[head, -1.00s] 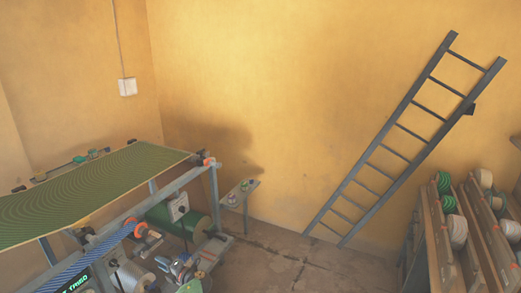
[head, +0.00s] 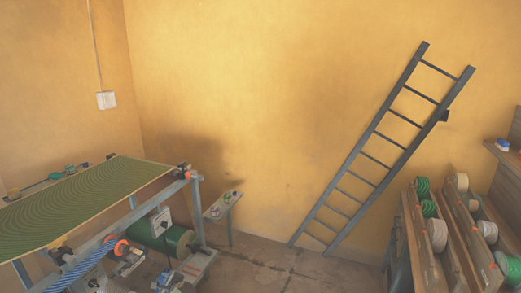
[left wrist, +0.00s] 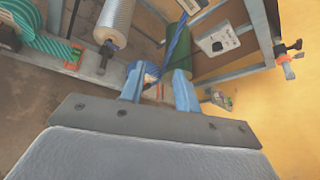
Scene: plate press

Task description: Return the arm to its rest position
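My left gripper (left wrist: 160,90) shows in the left wrist view with its two blue fingers apart. No object is clearly held between them. Machine parts lie behind the fingers, among them a pale roll (left wrist: 114,20) at the upper left and a green roll (left wrist: 177,54). In the head view I cannot clearly pick my left gripper out from the parts under the press. My right gripper is not in view.
The press with its green patterned sheet (head: 75,203) fills the lower left. A small shelf (head: 221,206) stands beside it. A dark ladder (head: 375,155) leans on the yellow wall. A rack with rolls (head: 437,235) stands at the right. Some floor (head: 265,262) between is bare.

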